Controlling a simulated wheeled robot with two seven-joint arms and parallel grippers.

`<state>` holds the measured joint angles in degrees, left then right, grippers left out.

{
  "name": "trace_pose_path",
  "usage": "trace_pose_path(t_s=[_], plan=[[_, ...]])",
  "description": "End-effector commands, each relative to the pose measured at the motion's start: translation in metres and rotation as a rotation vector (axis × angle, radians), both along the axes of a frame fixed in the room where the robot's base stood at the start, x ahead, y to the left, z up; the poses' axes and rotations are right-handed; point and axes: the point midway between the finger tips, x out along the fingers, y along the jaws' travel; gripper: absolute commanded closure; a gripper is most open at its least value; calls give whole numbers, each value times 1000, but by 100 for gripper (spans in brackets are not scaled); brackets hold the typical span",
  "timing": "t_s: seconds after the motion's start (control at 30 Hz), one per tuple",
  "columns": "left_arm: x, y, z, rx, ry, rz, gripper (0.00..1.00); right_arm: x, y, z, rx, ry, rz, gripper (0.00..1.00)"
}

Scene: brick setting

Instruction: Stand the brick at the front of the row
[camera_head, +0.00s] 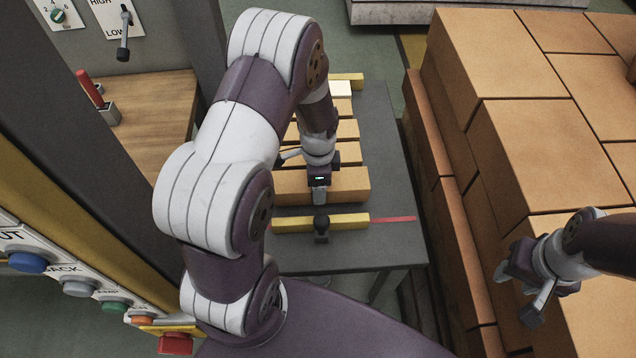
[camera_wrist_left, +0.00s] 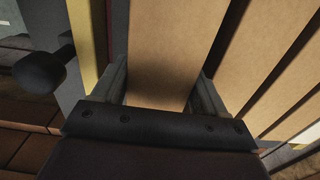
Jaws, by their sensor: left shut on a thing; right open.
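A row of tan bricks (camera_head: 346,129) stands on a dark grey table (camera_head: 385,165), with narrow gaps between them. The front brick (camera_head: 350,184) is nearest to me, parallel to the others, just behind a yellow bar (camera_head: 345,221) with a black knob. My left gripper (camera_head: 319,190) comes down on the front brick from above and is shut on it. In the left wrist view the brick (camera_wrist_left: 165,40) lies between the two fingers (camera_wrist_left: 160,92). I cannot tell whether its underside touches the table. My right gripper (camera_head: 525,285) is open and empty, over the brick stack at the right.
A large stack of bricks (camera_head: 545,130) fills the right side. A red strip (camera_head: 393,219) runs on the table by the yellow bar. A panel with coloured buttons (camera_head: 80,288) and a wooden bench (camera_head: 150,120) are at the left. My left arm hides part of the table.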

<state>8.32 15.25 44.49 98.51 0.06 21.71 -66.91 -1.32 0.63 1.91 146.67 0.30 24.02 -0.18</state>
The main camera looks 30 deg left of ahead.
Motion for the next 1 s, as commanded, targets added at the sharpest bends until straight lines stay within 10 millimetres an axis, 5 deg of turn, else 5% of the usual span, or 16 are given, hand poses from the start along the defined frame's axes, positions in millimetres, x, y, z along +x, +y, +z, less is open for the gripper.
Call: trace_pose_path(t_s=[0.1,0.43,0.47,0.83,1.0], plan=[[0,0,-17,-1,1,0,85,0,0,2,0,0,0,57],[0,0,-22,1,-1,0,85,0,0,-1,0,0,0,57],[0,0,-22,-1,1,0,18,0,0,0,0,0,0,57],[1,0,-14,0,-2,0,17,0,0,1,0,0,0,57],[2,0,24,1,-7,0,17,0,0,-4,0,0,0,57]])
